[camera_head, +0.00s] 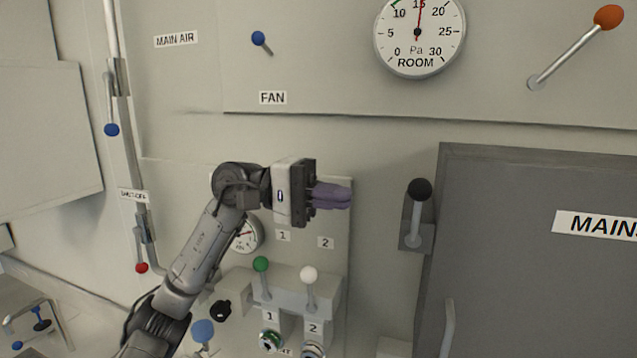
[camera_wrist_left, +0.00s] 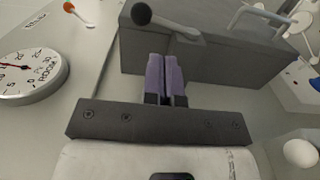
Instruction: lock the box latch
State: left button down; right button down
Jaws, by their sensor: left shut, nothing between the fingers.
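The grey box (camera_head: 540,260) on the right has a "MAINS" label. Beside its left edge is the latch (camera_head: 416,222), a short grey lever on a plate with a black ball knob (camera_head: 419,190) at its upper end. My left gripper (camera_head: 346,197) is shut and empty, its purple fingers pointing right toward the knob with a gap between. In the left wrist view, the shut fingers (camera_wrist_left: 166,62) point toward the grey box (camera_wrist_left: 230,52), and the black knob (camera_wrist_left: 141,14) is beyond the tips, slightly left. My right gripper is not in view.
Below my left gripper are a green-knobbed lever (camera_head: 261,264) and a white-knobbed lever (camera_head: 309,274). A room pressure gauge (camera_head: 419,35) and an orange-knobbed lever (camera_head: 608,17) are above. The wall between fingers and latch is clear. A handle (camera_head: 447,325) stands out from the box.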

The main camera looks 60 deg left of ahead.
aim_at(417, 214)
pick_arm(q)
jog(key=p+x, duration=0.3)
jog(key=x, duration=0.5)
jog(key=shift+w+d+p, duration=0.15)
jog(key=shift+d+p, duration=0.05)
jog(key=shift+p, duration=0.1)
jog(key=shift+r, duration=0.1)
